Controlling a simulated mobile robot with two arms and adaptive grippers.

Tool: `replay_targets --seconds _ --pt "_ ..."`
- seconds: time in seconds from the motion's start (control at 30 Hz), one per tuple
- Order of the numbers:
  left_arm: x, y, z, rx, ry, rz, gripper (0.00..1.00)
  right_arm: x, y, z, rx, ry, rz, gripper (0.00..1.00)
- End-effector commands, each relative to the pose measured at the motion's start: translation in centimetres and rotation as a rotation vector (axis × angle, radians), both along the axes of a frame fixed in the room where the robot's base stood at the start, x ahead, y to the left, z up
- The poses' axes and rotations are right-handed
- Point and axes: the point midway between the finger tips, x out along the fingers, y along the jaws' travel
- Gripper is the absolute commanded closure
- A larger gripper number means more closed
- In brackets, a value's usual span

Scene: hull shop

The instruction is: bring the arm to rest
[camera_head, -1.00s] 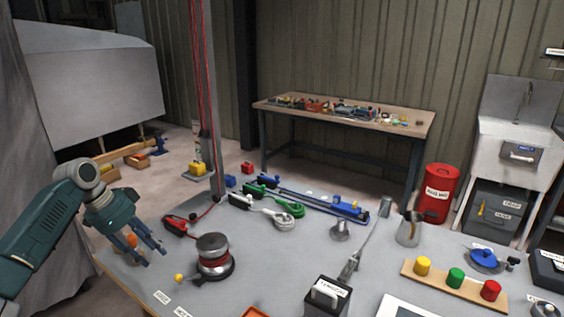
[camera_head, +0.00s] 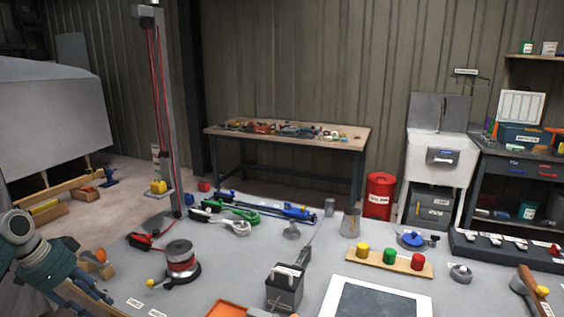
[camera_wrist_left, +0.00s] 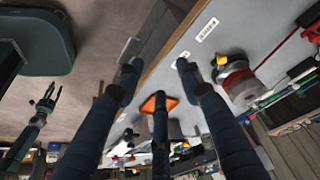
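My left arm comes in at the lower left of the head view. Its gripper (camera_head: 82,297) is over the near left edge of the grey bench (camera_head: 215,268), partly cut off by the frame. In the left wrist view its dark fingers (camera_wrist_left: 157,70) are spread, with nothing between them. My right gripper (camera_wrist_left: 45,100) shows small at the left of the wrist view, its thin fingers apart and empty. It is outside the head view.
A cable reel (camera_head: 181,262), an orange-topped piece (camera_head: 98,257), a dark box (camera_head: 285,290) and a board with coloured knobs (camera_head: 376,264) are on the bench. Open floor lies at the left.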

Motion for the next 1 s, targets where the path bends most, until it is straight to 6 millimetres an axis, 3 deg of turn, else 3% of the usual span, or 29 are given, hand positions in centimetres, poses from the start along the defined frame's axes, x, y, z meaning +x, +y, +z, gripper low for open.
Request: replay_targets --seconds 0.27,0.37,0.53,0.63,0.77,0.87,1.0 --pt "0.5 -0.4 -5.6 0.016 0.028 0.085 0.63 0.0 0.0 0.0 -0.001 0.003 0.000 0.60" --pt "0.6 -0.5 -8.7 0.028 0.042 0.132 0.63 0.0 -0.1 0.0 -0.002 0.004 0.000 0.60" --pt "0.0 -0.9 -15.4 0.056 0.069 0.228 0.63 -0.7 -0.1 -0.1 -0.003 0.014 0.000 0.60" --pt "-1.3 -1.4 -20.9 0.080 0.090 0.297 0.63 -1.1 -0.2 -0.2 -0.003 0.020 0.000 0.60" --pt "-4.9 -2.4 -29.9 0.125 0.122 0.400 0.63 -1.1 -0.2 -0.1 -0.003 0.020 0.000 0.60" --pt "-8.9 -3.6 -36.5 0.162 0.140 0.466 0.63 -1.0 -0.2 -0.1 -0.003 0.019 0.000 0.60" --pt "-15.7 -5.8 -44.5 0.201 0.158 0.538 0.63 -1.0 -0.2 -0.1 -0.003 0.018 0.000 0.60"
